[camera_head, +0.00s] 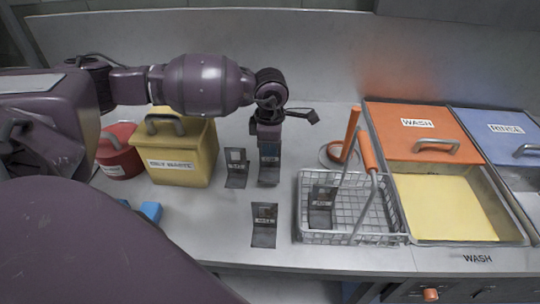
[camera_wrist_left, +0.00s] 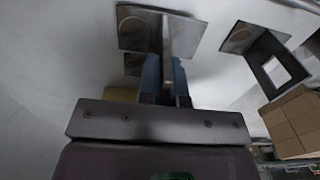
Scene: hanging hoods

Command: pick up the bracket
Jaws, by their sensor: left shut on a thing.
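My left gripper (camera_head: 269,150) points down over the counter, shut on a dark grey bent bracket (camera_head: 268,175). In the left wrist view its blue-grey fingers (camera_wrist_left: 165,78) close on the upright part of that bracket (camera_wrist_left: 138,32). I cannot tell whether the bracket touches the counter. A second bracket (camera_head: 236,170) stands just left of it, and a third (camera_head: 264,226) lies nearer the front edge. Another bracket (camera_head: 321,207) is inside the wire basket (camera_head: 390,238). One neighbouring bracket shows in the wrist view (camera_wrist_left: 268,52). My right gripper is out of view.
A yellow waste bin (camera_head: 182,165) and a red container (camera_head: 120,160) stand left, near small blue pieces (camera_head: 150,211). Right of the basket are a wash tank (camera_head: 513,235) with yellow liquid and orange lid (camera_head: 410,145), and a blue rinse lid (camera_head: 500,135).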

